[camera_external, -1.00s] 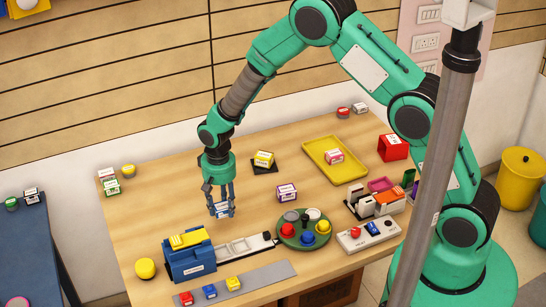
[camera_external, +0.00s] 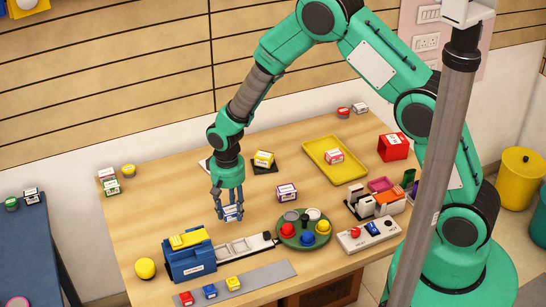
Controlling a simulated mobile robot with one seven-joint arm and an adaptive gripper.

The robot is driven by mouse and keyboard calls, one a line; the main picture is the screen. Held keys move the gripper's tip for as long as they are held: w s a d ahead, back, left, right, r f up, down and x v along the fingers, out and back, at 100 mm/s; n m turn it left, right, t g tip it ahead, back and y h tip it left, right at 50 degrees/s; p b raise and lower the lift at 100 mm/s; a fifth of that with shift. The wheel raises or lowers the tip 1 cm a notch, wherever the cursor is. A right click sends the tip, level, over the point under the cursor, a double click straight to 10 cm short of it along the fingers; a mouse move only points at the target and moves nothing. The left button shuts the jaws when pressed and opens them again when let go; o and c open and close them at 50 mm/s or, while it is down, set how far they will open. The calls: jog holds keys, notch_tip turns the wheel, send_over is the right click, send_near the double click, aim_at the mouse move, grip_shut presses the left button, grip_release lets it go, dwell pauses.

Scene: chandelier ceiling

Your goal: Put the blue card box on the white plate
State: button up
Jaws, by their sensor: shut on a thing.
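The blue card box (camera_external: 233,213), white with blue markings, is between the fingers of my gripper (camera_external: 231,210) at the left-centre of the table. My gripper points down and is shut on it. I cannot tell how far the box is above the table top. A flat white piece (camera_external: 205,165), likely the white plate, shows at the left edge of my wrist, farther back on the table. My wrist hides most of it.
A black pad with a yellow-marked box (camera_external: 264,159) lies behind, and a purple-marked box (camera_external: 287,192) stands to the right. A blue machine (camera_external: 190,258), a green round tray (camera_external: 304,242) and a yellow tray (camera_external: 321,149) are nearby.

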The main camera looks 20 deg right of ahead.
jog(key=w+d, duration=0.3)
jog(key=w, duration=0.1)
jog(key=w+d+b, duration=0.1)
jog(key=w+d, duration=0.3)
jog(key=w, duration=0.1)
jog(key=w+d+r+b, duration=0.1)
jog(key=w+d, duration=0.2)
jog(key=w, duration=0.1)
jog(key=shift+w+d, duration=0.25)
jog(key=shift+d, duration=0.1)
jog(key=w+a, duration=0.1)
jog(key=w, duration=0.4)
jog(key=w+a+f+b, duration=0.1)
jog(key=w+a, duration=0.1)
jog(key=w, duration=0.3)
jog(key=w+a+b, duration=0.1)
jog(key=w+a, duration=0.1)
jog(key=w, duration=0.3)
jog(key=shift+a+f, duration=0.25)
jog(key=shift+f+b, duration=0.3)
jog(key=shift+f, duration=1.4)
jog(key=shift+f, duration=0.15)
